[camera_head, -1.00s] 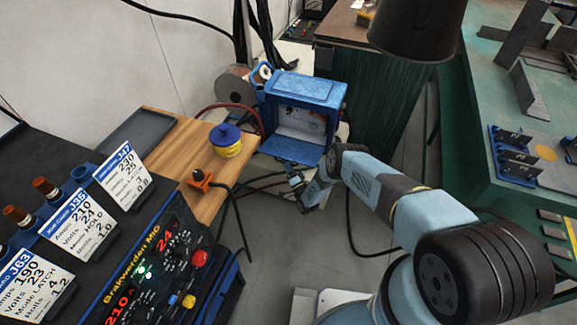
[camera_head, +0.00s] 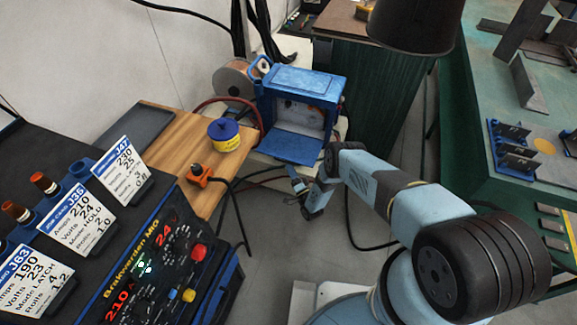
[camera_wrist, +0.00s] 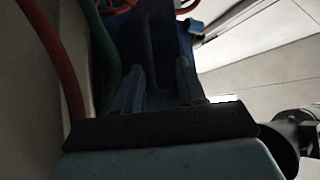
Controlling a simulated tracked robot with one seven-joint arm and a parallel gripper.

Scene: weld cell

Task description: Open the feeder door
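The blue wire feeder (camera_head: 303,79) stands past the wooden bench. Its front is open, showing a pale interior (camera_head: 300,114) with small parts. The feeder door (camera_head: 292,147) is a blue panel folded down and outward from the lower front edge. My gripper (camera_head: 292,178) is below and in front of the door, apart from it as far as I can tell. In the wrist view my gripper's two fingers (camera_wrist: 160,88) stand apart with nothing clearly held between them. A dark blue surface lies beyond them; I cannot tell which part it is.
The wooden bench (camera_head: 178,157) holds a blue-and-yellow tub (camera_head: 226,136) and an orange clamp (camera_head: 200,172). A red hose (camera_head: 207,103) and black cables run close to the feeder. The welder panel (camera_head: 150,265) is at front left. A green table (camera_head: 510,190) stands right. Grey floor is between.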

